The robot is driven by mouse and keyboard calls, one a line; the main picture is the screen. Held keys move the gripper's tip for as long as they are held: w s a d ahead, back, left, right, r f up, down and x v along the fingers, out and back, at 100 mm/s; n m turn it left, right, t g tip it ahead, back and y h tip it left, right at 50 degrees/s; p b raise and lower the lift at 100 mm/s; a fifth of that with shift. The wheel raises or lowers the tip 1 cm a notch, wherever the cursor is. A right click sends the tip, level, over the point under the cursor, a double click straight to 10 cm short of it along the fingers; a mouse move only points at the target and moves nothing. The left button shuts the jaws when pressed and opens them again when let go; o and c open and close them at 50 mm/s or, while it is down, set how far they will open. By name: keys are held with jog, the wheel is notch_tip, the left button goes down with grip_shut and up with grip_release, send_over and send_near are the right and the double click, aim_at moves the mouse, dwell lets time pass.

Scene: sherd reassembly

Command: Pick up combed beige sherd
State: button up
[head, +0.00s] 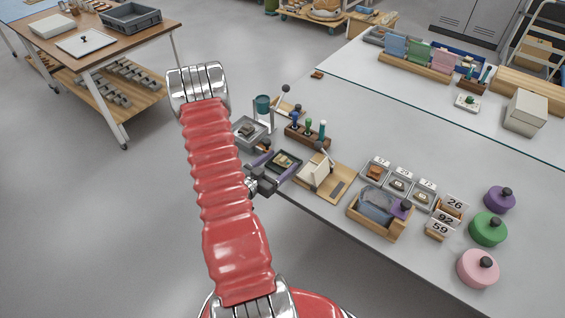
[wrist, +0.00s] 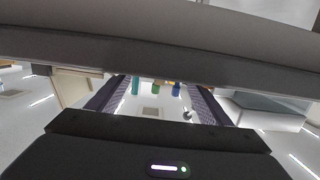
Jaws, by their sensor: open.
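My gripper (head: 283,159) is open, with its two purple fingers apart, at the near left edge of the long grey table. In the head view it appears at a small dark tray (head: 271,168) in which a small beige piece (head: 284,161) shows. This may be the combed beige sherd, but combing is too small to make out. In the wrist view the fingers of my gripper (wrist: 158,92) stand apart with nothing clearly held between them. A large grey band hides much of that view. I cannot tell the gripper's height above the tray.
A wooden stand (head: 325,183) is right of the gripper. A rack of colored-handled tools (head: 308,134) stands behind it. Small trays with sherds (head: 398,186), a wooden box (head: 379,220) and purple, green and pink round weights (head: 488,229) lie farther right. The table's back middle is mostly clear.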

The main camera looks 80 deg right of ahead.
aim_at(280, 164)
jog(key=shift+d, duration=0.15)
jog(key=shift+c, duration=0.6)
jog(key=c, duration=1)
jog(key=shift+r, duration=0.15)
jog(key=shift+r, duration=4.85)
